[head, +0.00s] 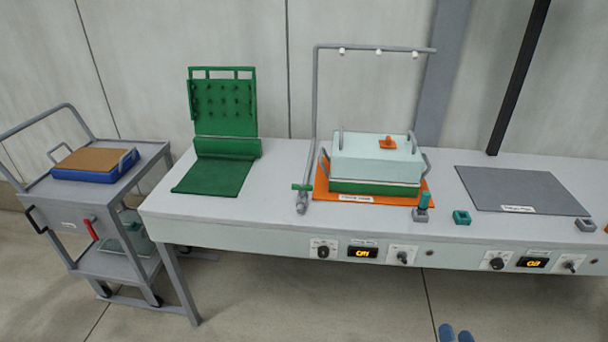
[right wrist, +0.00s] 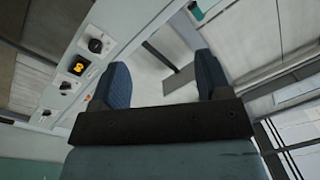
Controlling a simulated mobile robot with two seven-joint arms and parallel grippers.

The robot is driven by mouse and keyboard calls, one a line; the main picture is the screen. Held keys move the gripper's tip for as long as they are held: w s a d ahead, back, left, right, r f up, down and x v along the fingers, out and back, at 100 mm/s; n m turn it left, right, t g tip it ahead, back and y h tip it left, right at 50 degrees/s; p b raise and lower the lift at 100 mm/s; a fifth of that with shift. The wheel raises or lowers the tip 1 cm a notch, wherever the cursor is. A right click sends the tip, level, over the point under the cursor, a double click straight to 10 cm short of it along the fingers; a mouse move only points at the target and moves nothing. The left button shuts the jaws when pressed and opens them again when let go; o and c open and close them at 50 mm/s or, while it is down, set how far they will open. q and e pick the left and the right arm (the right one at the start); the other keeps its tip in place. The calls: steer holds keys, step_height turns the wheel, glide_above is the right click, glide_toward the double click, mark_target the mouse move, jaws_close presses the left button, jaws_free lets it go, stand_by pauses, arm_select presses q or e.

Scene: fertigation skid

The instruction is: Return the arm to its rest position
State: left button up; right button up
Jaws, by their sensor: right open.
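My right gripper (head: 456,335) shows only as two blue fingertips at the bottom edge of the head view, in front of the bench and below its front panel. In the right wrist view the same gripper (right wrist: 163,82) has its two blue fingers wide apart with nothing between them. The rest of my right arm is out of the head view. My left gripper is in neither view.
The bench (head: 290,232) carries a green panel stand (head: 222,110), a lidded box (head: 375,160) on an orange mat (head: 320,190) and a grey mat (head: 520,188). A trolley (head: 70,210) with a blue tray (head: 85,175) stands left. Floor in front looks clear.

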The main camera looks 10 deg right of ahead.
steer(key=w+d+r+n+y, duration=0.15)
steer(key=d+r+n, duration=0.35)
steer(key=d, duration=0.7)
steer(key=s+a+n+g+y, duration=0.2)
steer(key=s+a+n+g, duration=0.25)
steer(key=s+a, duration=0.55)
steer(key=s+a+n+g+y, duration=0.35)
steer(key=s+a+n, duration=0.25)
steer(key=a, duration=0.8)
steer(key=a+m, duration=0.5)
steer(key=a, duration=0.9)
arm_select(q)
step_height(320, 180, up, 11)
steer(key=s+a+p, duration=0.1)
steer(key=p, duration=1.1)
steer(key=shift+p, duration=0.3)
arm_select(e)
step_height(320, 180, up, 12)
steer(key=d, duration=0.1)
steer(key=shift+s+d+f+n+t+h, duration=0.2)
steer(key=shift+n+t+h, duration=0.1)
steer(key=shift+n+t, duration=0.1)
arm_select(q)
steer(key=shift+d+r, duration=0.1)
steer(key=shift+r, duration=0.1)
arm_select(e)
steer(key=shift+c, duration=0.3)
